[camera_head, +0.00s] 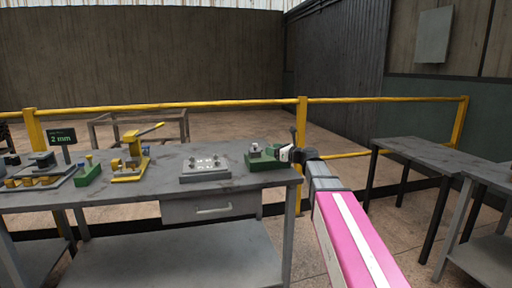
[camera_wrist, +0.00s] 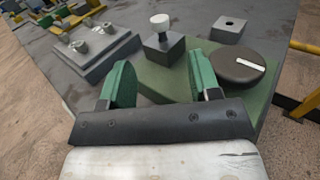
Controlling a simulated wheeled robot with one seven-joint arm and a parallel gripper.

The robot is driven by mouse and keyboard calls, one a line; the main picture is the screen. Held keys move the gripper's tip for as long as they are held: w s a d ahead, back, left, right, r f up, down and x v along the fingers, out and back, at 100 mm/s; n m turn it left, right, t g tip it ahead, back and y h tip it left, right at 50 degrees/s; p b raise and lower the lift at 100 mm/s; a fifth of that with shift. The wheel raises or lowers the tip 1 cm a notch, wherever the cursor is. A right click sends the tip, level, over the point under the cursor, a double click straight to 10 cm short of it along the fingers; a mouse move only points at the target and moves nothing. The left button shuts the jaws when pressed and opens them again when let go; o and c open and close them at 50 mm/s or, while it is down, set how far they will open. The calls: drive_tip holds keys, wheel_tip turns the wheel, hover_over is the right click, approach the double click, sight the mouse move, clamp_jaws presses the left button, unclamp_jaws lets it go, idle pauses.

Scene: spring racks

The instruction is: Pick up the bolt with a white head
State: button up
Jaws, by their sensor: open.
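The bolt with a white head (camera_wrist: 160,22) stands upright in a dark square block (camera_wrist: 163,50) on a green base in the wrist view. In the head view the white head (camera_head: 255,146) is small, at the right end of the workbench. My gripper (camera_wrist: 160,82) is open with its green fingers apart and nothing between them. It is on the near side of the block, and the bolt shows beyond the gap between the fingers. In the head view my gripper (camera_head: 286,153) is at the right side of the green base.
The green base (camera_wrist: 165,85) also carries a dark round knob (camera_wrist: 238,66) with a white bar, right of my gripper. A second dark block with a hole (camera_wrist: 228,28) stands behind. A grey plate (camera_wrist: 97,56) with metal pieces is left. A yellow press (camera_head: 131,160) stands farther left.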

sight(255, 147)
drive_tip(key=x, duration=0.5)
drive_tip(key=shift+w+d, duration=0.15)
drive_tip(key=shift+f+x, duration=0.15)
drive_tip(key=shift+x, duration=1.35)
drive_tip(key=shift+f+x, duration=0.2)
drive_tip(key=shift+x, duration=1.25)
drive_tip(key=shift+c, duration=0.3)
drive_tip(key=c, duration=1)
